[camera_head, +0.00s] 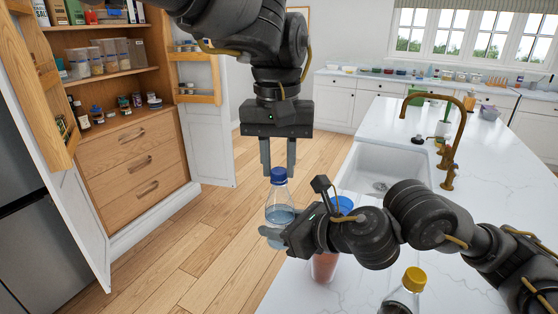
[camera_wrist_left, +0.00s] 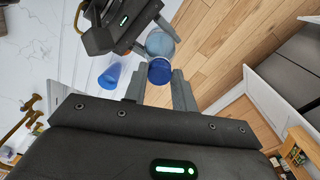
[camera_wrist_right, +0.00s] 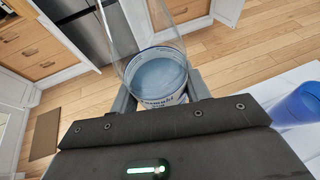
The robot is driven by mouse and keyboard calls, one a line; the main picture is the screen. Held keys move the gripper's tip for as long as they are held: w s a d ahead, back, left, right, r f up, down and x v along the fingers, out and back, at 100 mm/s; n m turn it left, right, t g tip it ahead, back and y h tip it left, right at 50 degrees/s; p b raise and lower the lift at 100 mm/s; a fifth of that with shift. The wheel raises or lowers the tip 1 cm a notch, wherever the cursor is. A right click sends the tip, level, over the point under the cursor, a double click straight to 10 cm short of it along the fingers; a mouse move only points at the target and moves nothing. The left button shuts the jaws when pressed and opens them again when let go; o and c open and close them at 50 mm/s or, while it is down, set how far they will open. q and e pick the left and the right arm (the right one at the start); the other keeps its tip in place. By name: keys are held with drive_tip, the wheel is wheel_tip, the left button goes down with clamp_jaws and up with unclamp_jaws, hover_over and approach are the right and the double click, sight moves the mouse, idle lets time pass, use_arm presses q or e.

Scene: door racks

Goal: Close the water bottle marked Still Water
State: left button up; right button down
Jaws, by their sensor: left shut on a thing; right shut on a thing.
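A clear bottle (camera_head: 280,214) with bluish water and a blue cap (camera_head: 278,175) is upright in front of the counter edge. My right gripper (camera_head: 272,234) is shut on the bottle's body from the right; the right wrist view shows the water and label (camera_wrist_right: 160,98) between its fingers, the text too small to read surely. My left gripper (camera_head: 278,172) points down from above, its fingertips shut on the blue cap, which also shows in the left wrist view (camera_wrist_left: 160,71). The cap sits at the top of the neck; whether it is fully seated cannot be told.
A blue cup (camera_head: 342,205) stands on the white counter (camera_head: 480,200) behind my right wrist. A reddish container (camera_head: 324,267) is partly hidden below my right arm. A yellow-capped bottle (camera_head: 410,285) stands at the front. The sink (camera_head: 385,168) lies behind; open wooden floor is left.

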use_arm(q)
drive_tip(key=o, duration=0.9)
drive_tip(key=shift+r, duration=2.3)
